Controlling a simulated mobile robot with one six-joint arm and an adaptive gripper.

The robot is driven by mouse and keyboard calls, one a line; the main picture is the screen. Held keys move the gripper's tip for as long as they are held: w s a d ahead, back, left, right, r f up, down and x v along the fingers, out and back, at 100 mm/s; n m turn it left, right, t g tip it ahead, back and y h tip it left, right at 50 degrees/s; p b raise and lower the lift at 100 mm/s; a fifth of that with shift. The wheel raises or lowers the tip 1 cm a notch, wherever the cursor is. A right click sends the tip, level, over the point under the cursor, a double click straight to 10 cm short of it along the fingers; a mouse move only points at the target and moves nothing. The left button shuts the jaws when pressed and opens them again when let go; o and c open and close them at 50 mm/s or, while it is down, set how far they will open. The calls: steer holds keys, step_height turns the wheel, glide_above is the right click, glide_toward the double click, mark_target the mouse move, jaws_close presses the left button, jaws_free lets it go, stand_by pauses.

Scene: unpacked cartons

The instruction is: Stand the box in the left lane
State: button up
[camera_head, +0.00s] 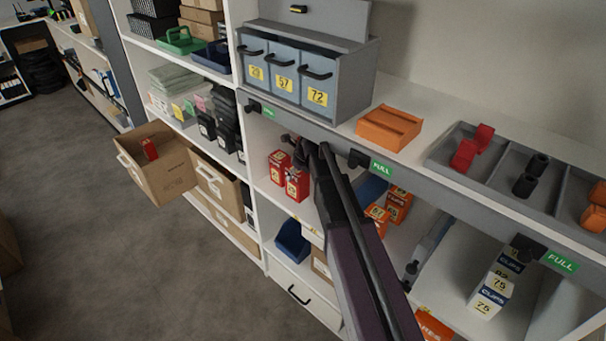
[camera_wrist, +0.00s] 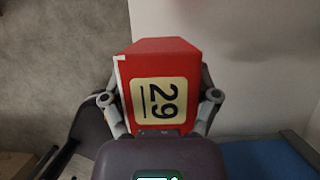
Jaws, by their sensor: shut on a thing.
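Two red boxes with pale number labels, a rear-left one (camera_head: 279,166) and a front-right one (camera_head: 297,186), are in the left lane (camera_head: 268,196) of the shelf in the head view. My gripper (camera_head: 293,173) is at the front-right box, partly hidden by my arm.
Orange boxes (camera_head: 398,205) stand in the lane to the right, and white-and-blue boxes (camera_head: 491,293) farther right. A grey drawer unit (camera_head: 354,84) stands above. A blue bin (camera_head: 292,240) is below. An open carton (camera_head: 160,178) juts out at the left.

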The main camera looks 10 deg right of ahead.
steer(key=shift+w+d, duration=1.15)
steer(key=shift+w, duration=0.05)
steer(key=f+b, duration=0.2)
steer(key=w+d+f+b, duration=0.1)
steer(key=shift+f+b, duration=0.3)
steer(key=shift+f, duration=0.1)
steer(key=o, duration=1.1)
steer(key=shift+o, duration=0.2)
